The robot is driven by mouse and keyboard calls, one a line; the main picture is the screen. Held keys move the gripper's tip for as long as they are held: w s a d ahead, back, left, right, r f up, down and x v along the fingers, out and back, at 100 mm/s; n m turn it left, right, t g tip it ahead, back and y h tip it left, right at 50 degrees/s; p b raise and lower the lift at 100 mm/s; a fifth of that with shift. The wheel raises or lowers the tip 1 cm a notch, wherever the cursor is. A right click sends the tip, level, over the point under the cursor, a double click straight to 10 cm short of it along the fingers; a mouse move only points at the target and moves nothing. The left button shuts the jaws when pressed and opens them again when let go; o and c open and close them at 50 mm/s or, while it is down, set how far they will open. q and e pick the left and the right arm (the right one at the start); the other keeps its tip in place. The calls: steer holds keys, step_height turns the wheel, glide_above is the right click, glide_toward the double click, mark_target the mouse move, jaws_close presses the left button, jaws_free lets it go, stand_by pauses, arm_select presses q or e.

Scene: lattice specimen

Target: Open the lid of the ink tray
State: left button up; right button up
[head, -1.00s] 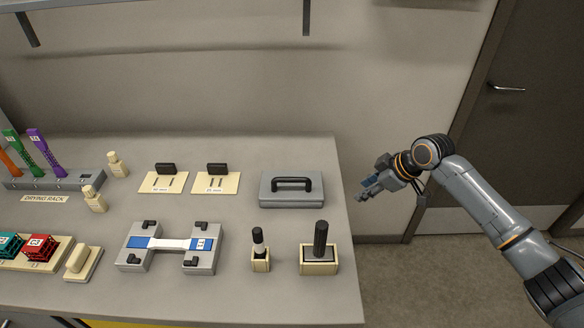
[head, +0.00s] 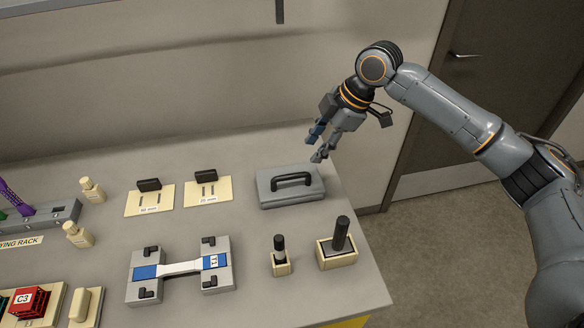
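The ink tray is a flat grey box with a closed lid (head: 275,198) at the right part of the bench. A black arched handle (head: 293,181) stands on top of the lid. My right gripper (head: 314,150) hangs above and just behind the tray's right rear corner, pointing down. Its fingers are apart, with nothing visible between them, and it does not appear to touch the handle. My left gripper is not in view.
Two cream plates with black grips (head: 148,199) (head: 207,190) lie left of the tray. In front stand a small black-handled stamp (head: 280,258) and a larger black cylinder in a cream block (head: 341,238). A grey fixture (head: 143,290) holds a white and blue specimen. The bench's right edge is close by.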

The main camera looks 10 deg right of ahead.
mark_target(292, 175)
steer(key=x, duration=0.3)
steer(key=p+x, duration=0.1)
steer(key=x, duration=0.5)
steer(key=shift+w+a+f+p, duration=0.1)
steer(key=shift+a+f+p, duration=0.2)
steer(key=shift+a, duration=0.1)
steer(key=shift+w+a+f, duration=0.1)
steer(key=shift+a+f, duration=0.05)
steer(key=shift+f, duration=0.25)
steer(key=c, duration=0.6)
jaws_close()
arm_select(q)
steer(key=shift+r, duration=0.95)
